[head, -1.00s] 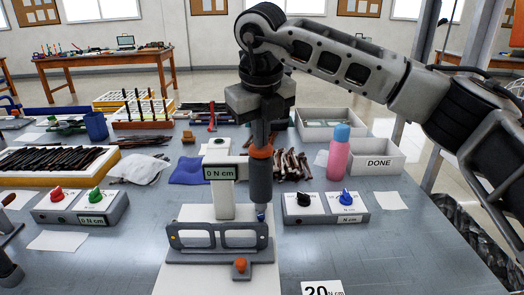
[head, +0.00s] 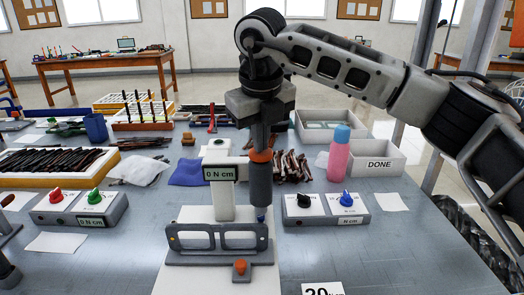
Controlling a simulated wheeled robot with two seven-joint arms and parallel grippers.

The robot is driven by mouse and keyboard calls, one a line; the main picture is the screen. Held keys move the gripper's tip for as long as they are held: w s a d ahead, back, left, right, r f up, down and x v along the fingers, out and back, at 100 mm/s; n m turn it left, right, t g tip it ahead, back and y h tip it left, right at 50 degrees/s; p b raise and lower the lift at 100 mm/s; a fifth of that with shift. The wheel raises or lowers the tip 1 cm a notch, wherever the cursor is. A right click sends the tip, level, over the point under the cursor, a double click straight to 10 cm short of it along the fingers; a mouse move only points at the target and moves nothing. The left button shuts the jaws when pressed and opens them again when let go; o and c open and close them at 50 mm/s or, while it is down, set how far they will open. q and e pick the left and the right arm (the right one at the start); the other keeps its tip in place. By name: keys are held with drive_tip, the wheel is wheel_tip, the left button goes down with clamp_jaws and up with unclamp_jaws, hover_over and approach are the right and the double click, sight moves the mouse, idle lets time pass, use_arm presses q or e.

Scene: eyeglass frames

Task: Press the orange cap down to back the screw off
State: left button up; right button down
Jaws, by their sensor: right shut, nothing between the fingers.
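The orange cap (head: 261,156) sits on top of a dark upright driver (head: 261,185). The driver stands beside a white post with a display (head: 220,174) reading 0 N cm. My right gripper (head: 262,144) is shut and empty, pointing straight down with its fingertips at the cap; I cannot tell how firmly they touch. The driver's blue lower end (head: 261,214) is just above the right end of the grey eyeglass frame (head: 217,237), which stands upright in a grey holder (head: 195,258). The screw itself is too small to make out.
An orange knob (head: 240,267) is at the holder's front. A two-dial box (head: 325,207) and pink bottle (head: 337,155) stand right of the post; a DONE box (head: 374,158) lies behind. Another dial box (head: 80,208) is at left. The right front table is mostly clear.

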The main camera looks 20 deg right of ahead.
drive_tip(key=shift+s+b+x, duration=0.25)
drive_tip(key=shift+b+x, duration=0.7)
drive_tip(key=shift+x, duration=0.25)
idle(1.4)
drive_tip(key=shift+a+f, duration=0.1)
idle(0.3)
drive_tip(key=shift+f, duration=0.1)
drive_tip(key=shift+s, duration=0.15)
idle(1.3)
idle(0.6)
drive_tip(key=shift+w+p+v, duration=0.25)
drive_tip(key=shift+p+v, duration=0.45)
drive_tip(key=shift+v, duration=0.3)
drive_tip(key=shift+w+p+v, duration=0.2)
drive_tip(key=shift+p+v, duration=0.45)
drive_tip(key=shift+v, duration=0.35)
drive_tip(key=shift+w, duration=0.15)
drive_tip(key=shift+r, duration=0.2)
